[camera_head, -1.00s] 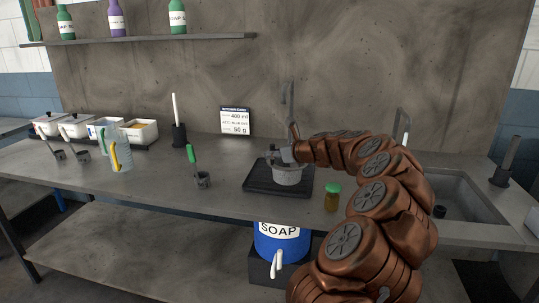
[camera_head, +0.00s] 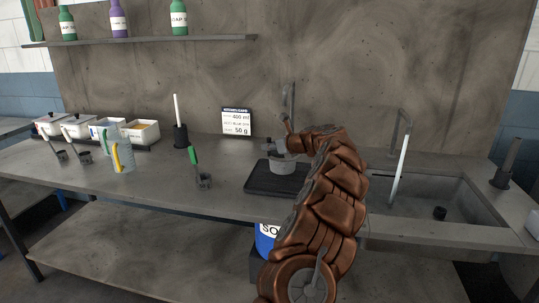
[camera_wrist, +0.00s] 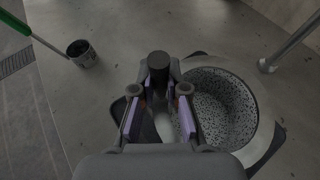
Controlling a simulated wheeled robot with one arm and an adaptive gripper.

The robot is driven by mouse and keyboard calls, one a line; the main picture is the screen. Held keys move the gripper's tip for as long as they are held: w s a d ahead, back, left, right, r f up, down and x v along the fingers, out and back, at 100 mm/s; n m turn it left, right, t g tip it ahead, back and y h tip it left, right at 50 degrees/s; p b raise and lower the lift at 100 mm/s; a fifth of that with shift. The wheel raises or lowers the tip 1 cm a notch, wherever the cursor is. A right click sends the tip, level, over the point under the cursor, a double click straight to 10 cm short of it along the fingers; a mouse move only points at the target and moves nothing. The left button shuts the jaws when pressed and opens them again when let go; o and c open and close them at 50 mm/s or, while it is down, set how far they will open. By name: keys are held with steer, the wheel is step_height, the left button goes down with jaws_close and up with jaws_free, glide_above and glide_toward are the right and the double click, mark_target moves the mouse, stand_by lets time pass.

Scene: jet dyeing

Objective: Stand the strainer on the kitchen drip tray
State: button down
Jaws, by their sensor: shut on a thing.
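The strainer (camera_head: 283,167) is a grey speckled round bowl with a pale rim. It shows in the wrist view (camera_wrist: 232,103) to the right of the fingers, its bowl facing the camera. The black drip tray (camera_head: 262,186) lies flat on the counter, with the strainer over its rear part. I cannot tell whether the strainer's base touches it. My gripper (camera_head: 283,147) is at the strainer's upper edge. In the wrist view my gripper (camera_wrist: 160,112) is shut on the strainer beside its bowl; the exact grip point is partly hidden by the fingers.
A green-handled ladle cup (camera_head: 204,181) and a measuring jug (camera_head: 121,150) stand to the left. The sink (camera_head: 440,200) is to the right. A blue soap container (camera_head: 265,240) is below, partly hidden by my arm.

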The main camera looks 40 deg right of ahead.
mark_target(270, 156)
steer(key=shift+w, duration=0.15)
steer(key=shift+d+f, duration=0.1)
steer(key=shift+f, duration=1.75)
steer(key=c, duration=1.2)
jaws_free()
steer(key=shift+s+r, duration=0.35)
steer(key=shift+s, duration=0.25)
steer(key=v, duration=1)
steer(key=shift+s+r+b, duration=0.2)
steer(key=shift+s+b, duration=0.1)
steer(key=shift+b, duration=0.1)
